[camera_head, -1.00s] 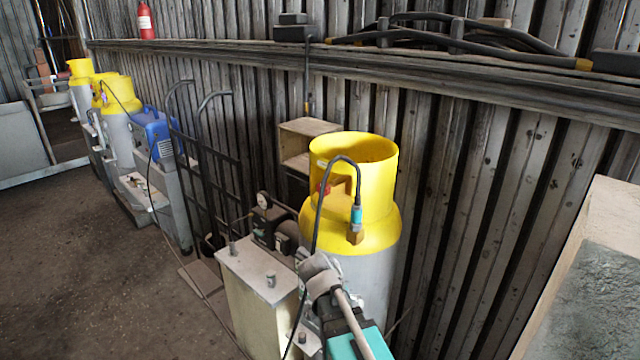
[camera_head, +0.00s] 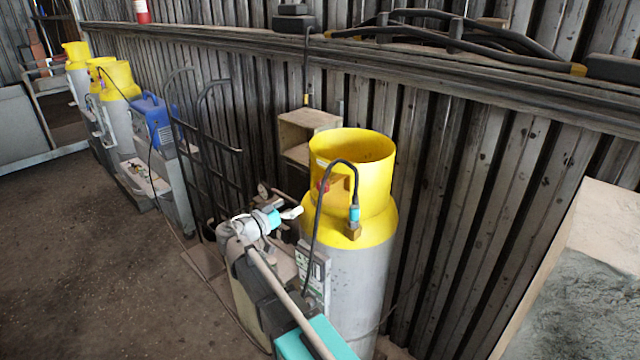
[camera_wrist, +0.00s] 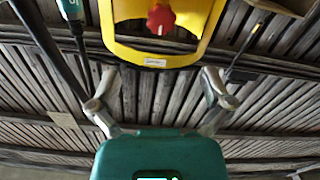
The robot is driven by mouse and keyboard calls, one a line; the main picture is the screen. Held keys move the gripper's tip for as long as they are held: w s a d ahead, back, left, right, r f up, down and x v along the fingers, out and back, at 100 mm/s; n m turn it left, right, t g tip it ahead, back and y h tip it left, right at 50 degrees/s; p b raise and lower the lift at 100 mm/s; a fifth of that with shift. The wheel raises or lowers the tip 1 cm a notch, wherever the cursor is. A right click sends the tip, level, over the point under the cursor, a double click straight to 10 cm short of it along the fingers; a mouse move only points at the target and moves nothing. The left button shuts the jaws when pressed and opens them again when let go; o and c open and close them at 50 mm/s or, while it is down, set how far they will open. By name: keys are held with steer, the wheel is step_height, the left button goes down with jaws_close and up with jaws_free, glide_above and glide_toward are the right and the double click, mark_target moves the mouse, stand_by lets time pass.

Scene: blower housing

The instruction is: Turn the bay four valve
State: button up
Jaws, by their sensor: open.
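The nearest cylinder (camera_head: 362,275) is grey with a yellow collar (camera_head: 377,160) that has a cut-out. A red valve knob (camera_head: 323,186) shows in that cut-out. In the wrist view the red knob (camera_wrist: 160,19) is at the top middle, framed by the yellow collar (camera_wrist: 155,59). My gripper (camera_head: 291,212) is left of the collar and a little below the knob in the head view. In the wrist view my gripper (camera_wrist: 158,73) has its two fingers spread wide, with nothing between them. It is apart from the knob. No bay number is readable.
A black hose (camera_head: 317,215) with a teal and brass fitting (camera_head: 354,222) loops out of the collar, close to my gripper. A black hand truck (camera_head: 205,150) and a blue unit (camera_head: 153,122) stand farther left. More yellow-collared cylinders (camera_head: 120,82) stand beyond. A corrugated wall (camera_head: 480,190) is behind.

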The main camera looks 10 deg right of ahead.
mark_target(320, 187)
steer(key=shift+w, duration=0.1)
stand_by(0.4)
steer(key=shift+x, duration=6.85)
steer(key=c, duration=1.1)
steer(key=shift+a, duration=0.3)
steer(key=shift+c, duration=0.2)
steer(key=shift+d, duration=0.2)
